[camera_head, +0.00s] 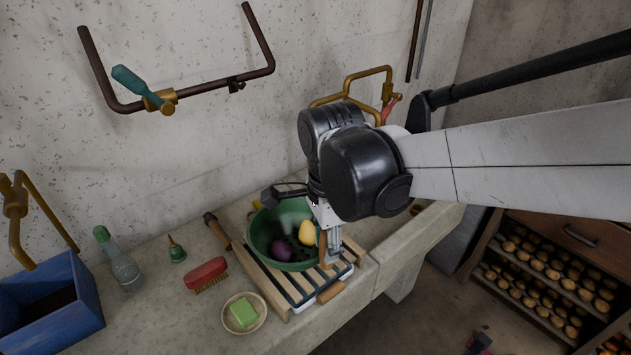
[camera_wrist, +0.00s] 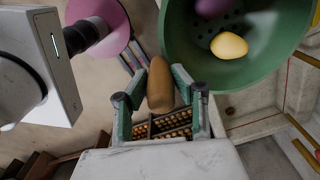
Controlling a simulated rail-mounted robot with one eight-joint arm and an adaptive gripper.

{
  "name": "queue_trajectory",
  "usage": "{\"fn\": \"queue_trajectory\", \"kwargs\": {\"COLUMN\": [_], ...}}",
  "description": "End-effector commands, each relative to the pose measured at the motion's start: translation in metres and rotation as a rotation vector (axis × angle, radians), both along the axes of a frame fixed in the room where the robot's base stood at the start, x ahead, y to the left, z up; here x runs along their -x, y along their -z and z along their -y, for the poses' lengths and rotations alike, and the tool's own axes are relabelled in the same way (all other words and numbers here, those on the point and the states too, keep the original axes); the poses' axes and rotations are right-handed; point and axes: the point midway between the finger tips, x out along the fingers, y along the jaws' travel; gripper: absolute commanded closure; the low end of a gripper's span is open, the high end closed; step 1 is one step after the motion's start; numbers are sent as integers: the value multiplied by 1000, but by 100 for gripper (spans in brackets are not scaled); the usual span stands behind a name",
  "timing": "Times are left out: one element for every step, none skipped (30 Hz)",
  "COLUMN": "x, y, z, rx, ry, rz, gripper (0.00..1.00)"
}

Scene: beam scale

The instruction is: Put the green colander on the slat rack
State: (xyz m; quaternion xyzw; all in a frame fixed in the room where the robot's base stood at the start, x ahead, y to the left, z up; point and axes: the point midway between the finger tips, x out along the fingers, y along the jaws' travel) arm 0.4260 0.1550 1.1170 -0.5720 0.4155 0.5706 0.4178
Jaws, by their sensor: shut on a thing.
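The green colander (camera_head: 262,233) is a round bowl with drain holes, holding a purple vegetable (camera_head: 283,249) and a yellow one (camera_head: 309,233). It appears over the wooden slat rack (camera_head: 283,296); I cannot tell whether it rests on it or hangs just above. My gripper (camera_head: 328,250) is at the colander's right side, shut on its brown wooden handle. In the wrist view, the fingers of my gripper (camera_wrist: 160,105) lie on both sides of the handle (camera_wrist: 160,84), beside the green bowl (camera_wrist: 185,50). My arm hides part of the area right of the colander.
On the counter left of the rack are a red brush (camera_head: 206,272), a dish with green soap (camera_head: 261,300), a bottle (camera_head: 122,265) and a blue box (camera_head: 47,305). Brass taps (camera_head: 372,84) stand behind my arm. The counter ends at the front; potato shelves (camera_head: 550,270) stand at right.

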Motion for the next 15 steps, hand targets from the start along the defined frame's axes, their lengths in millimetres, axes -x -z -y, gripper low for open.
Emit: {"fn": "queue_trajectory", "kwargs": {"x": [-8,-12,-18,-22,-27,-32,-36,-41,-46,-50,-54,-59,-62,-64,-68], "y": [4,7,10,12,15,19,21,23,27,29,32,34,36,38,40], "z": [1,2,3,4,4,6,6,7,8,8,9,10,10,11,11], "rx": [0,0,0,0,0,0,0,0,0,0,0,0,0,0,0], "ry": [2,1,1,1,2,1,0,0,0,1,1,1,0,0,-1], "rz": [0,0,0,0,0,0,0,0,0,0,0,0,0,0,0], "gripper": [100,100,100,100,100,100,100,100,100,100,100,100,100,100,100]}}
